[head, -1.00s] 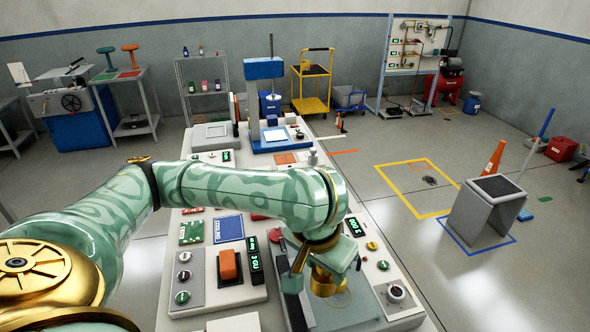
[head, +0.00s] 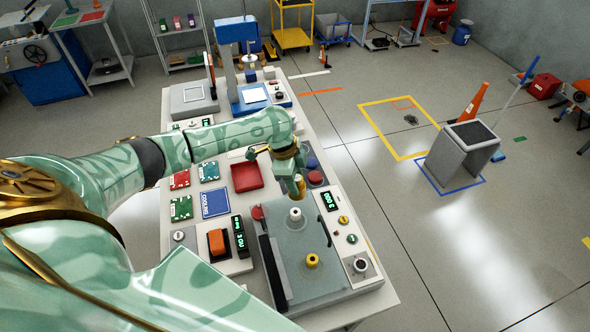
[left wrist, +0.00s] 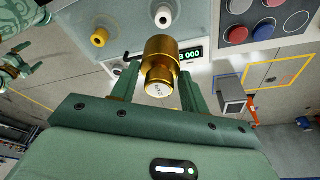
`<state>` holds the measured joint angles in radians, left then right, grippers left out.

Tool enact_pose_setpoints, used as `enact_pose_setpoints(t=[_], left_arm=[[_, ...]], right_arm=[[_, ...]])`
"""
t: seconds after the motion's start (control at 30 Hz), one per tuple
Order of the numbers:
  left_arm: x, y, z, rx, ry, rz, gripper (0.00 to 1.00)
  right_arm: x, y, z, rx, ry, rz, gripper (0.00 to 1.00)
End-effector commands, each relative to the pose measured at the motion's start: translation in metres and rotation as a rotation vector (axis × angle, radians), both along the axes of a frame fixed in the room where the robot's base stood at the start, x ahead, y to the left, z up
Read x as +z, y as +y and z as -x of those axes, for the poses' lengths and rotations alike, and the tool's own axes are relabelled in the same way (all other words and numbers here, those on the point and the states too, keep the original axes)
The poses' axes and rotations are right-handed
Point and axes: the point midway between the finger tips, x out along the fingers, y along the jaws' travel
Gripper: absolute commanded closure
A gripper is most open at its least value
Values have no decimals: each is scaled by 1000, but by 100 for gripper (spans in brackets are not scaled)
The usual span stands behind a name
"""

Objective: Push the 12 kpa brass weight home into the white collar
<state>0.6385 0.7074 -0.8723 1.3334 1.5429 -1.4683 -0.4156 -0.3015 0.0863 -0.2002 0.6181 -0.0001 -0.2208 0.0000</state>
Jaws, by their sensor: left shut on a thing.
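My left gripper (head: 298,182) is shut on the brass weight (head: 301,188), a small gold cylinder. In the left wrist view the weight (left wrist: 159,68) sits between the two green fingers (left wrist: 155,86). The white collar (head: 296,215) stands on the grey-green plate (head: 285,240), just below the weight in the head view. The collar also shows beyond the weight in the left wrist view (left wrist: 163,16). The weight appears apart from the collar and held above the bench. The exact height gap is hard to tell.
A yellow collar (head: 312,261) stands on the same plate, nearer me. A green display (head: 330,200) and several knobs line the plate's right side. A red tray (head: 247,177) and an orange switch (head: 217,242) lie to the left. A dark rail (head: 273,270) edges the plate.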

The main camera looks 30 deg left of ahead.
Motion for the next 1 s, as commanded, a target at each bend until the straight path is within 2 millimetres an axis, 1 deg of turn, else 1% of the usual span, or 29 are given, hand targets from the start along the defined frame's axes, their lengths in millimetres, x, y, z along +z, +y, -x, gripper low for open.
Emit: enact_pose_setpoints(t=[0.1, 0.37, 0.57, 1.0], left_arm=[[0, 0, -1, -6, -3, 2, 75], [1, 1, -1, -6, -3, 1, 75], [2, 3, 1, -6, -4, 3, 75], [-43, 3, 0, -5, -3, 3, 75]], right_arm=[[0, 1, -4, -1, -7, -1, 0], [1, 7, -4, -3, -7, -9, 0], [9, 9, -3, -5, -7, -12, 0], [-22, 5, -1, -3, -3, -8, 0]])
